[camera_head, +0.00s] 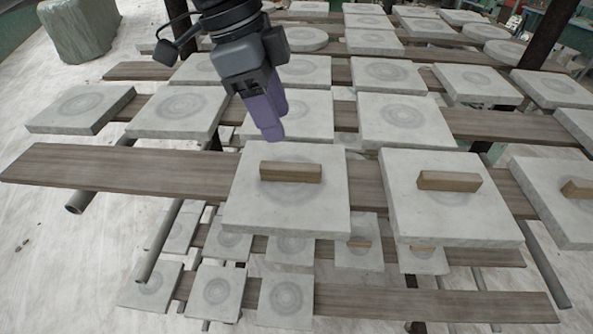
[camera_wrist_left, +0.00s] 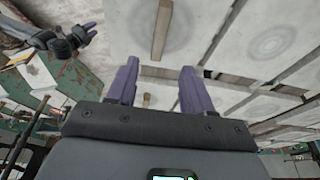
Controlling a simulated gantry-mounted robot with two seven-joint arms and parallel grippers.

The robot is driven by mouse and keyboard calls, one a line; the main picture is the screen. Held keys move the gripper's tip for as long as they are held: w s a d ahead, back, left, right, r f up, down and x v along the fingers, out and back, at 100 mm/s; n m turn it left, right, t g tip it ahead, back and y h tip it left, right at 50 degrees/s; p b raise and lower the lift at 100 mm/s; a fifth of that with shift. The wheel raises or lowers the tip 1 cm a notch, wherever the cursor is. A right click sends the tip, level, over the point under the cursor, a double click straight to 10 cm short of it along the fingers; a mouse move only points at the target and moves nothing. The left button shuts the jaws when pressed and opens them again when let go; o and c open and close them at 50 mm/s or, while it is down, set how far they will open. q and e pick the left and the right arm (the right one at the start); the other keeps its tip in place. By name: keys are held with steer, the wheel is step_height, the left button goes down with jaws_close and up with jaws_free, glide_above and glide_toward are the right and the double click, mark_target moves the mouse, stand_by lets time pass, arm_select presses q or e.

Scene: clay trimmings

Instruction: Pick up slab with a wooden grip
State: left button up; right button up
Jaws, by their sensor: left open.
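A pale square slab with a wooden grip (camera_head: 243,207) lies on a brown plank near the front. Its wooden bar (camera_head: 290,172) stands out from its top face. A second slab with a wooden grip (camera_head: 405,215) lies to its right, and a third (camera_head: 545,207) is at the right edge. My left gripper (camera_head: 272,134) is open and empty, above and just behind the first slab in the head view. In the left wrist view a slab (camera_wrist_left: 130,30) and a wooden grip (camera_wrist_left: 161,28) show beyond the open fingers (camera_wrist_left: 160,66). A dark arm end, perhaps my right gripper (camera_wrist_left: 68,42), shows small at upper left.
Several plain slabs (camera_head: 180,113) with ring marks fill the planks behind. Smaller slabs lie on a lower shelf (camera_head: 400,303). Metal pipes (camera_head: 160,240) stick out under the front plank (camera_head: 110,170). A wrapped block (camera_head: 80,30) stands on the pale floor at back left.

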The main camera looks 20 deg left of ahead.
mark_target(289, 166)
arm_select(q)
steer(key=x, duration=0.2)
steer(key=shift+s+f, duration=0.2)
steer(key=shift+f, duration=0.15)
steer(key=shift+d+f, duration=0.15)
steer(key=shift+f, duration=0.2)
steer(key=shift+a+p+x, duration=0.15)
steer(key=shift+p+x, duration=0.25)
steer(key=shift+x, duration=0.65)
steer(key=shift+a+p+x, duration=0.15)
steer(key=shift+p+x, duration=0.25)
steer(key=shift+x, duration=1.45)
arm_select(e)
steer(key=shift+s+d+r, duration=0.1)
steer(key=shift+s+r, duration=0.25)
steer(key=shift+r, duration=0.25)
arm_select(q)
steer(key=shift+f, duration=0.25)
arm_select(e)
steer(key=shift+f, duration=0.15)
arm_select(q)
jaws_close()
steer(key=shift+r, duration=0.1)
